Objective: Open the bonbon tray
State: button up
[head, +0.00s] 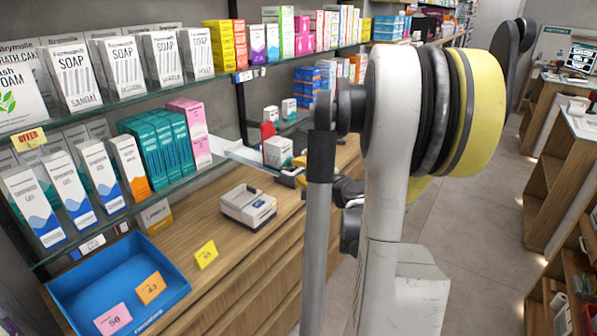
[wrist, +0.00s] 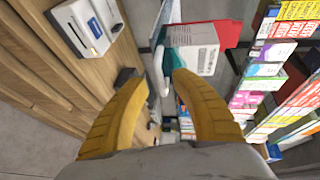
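No thing in view is plainly marked as the bonbon tray, and I cannot tell which one it is. An open blue tray (head: 165,296) with number cards lies on the wooden counter at lower left in the head view. A white box-like device (head: 248,206) sits mid-counter; a similar device shows in the wrist view (wrist: 88,25) at upper left. My gripper (wrist: 155,76) has its yellow fingers spread apart with nothing clearly held. A white and teal box (wrist: 195,50) is beyond the fingertips. In the head view my gripper is mostly hidden behind my arm.
Glass shelves with soap boxes (head: 74,75) and teal boxes (head: 160,143) overhang the counter at left. A white box (head: 278,152) stands farther along the counter. A yellow card (head: 206,254) lies beside the blue tray. Grey floor (head: 455,230) is open at right.

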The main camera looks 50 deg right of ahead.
jog(key=v, duration=1.2)
jog(key=shift+r, duration=0.1)
jog(key=w+a+f+n+g+y, duration=0.25)
jog(key=w+a+n, duration=0.2)
jog(key=a, duration=0.65)
jog(key=w+a+f+n+g+y, duration=0.25)
jog(key=a+n, duration=0.25)
jog(key=a, duration=0.6)
jog(key=s+a+n+g, duration=0.1)
jog(key=s+a+n, duration=0.1)
jog(key=a, duration=0.3)
jog(key=s+a+n+g, duration=0.1)
jog(key=s+a+n, duration=0.2)
jog(key=a+n, duration=0.2)
jog(key=s+a+n+b, duration=0.1)
jog(key=s+a+n, duration=0.1)
jog(key=a+n, duration=0.2)
jog(key=shift+s+a+f+g, duration=0.3)
jog(key=shift+a+f+g, duration=0.15)
jog(key=shift+a, duration=0.75)
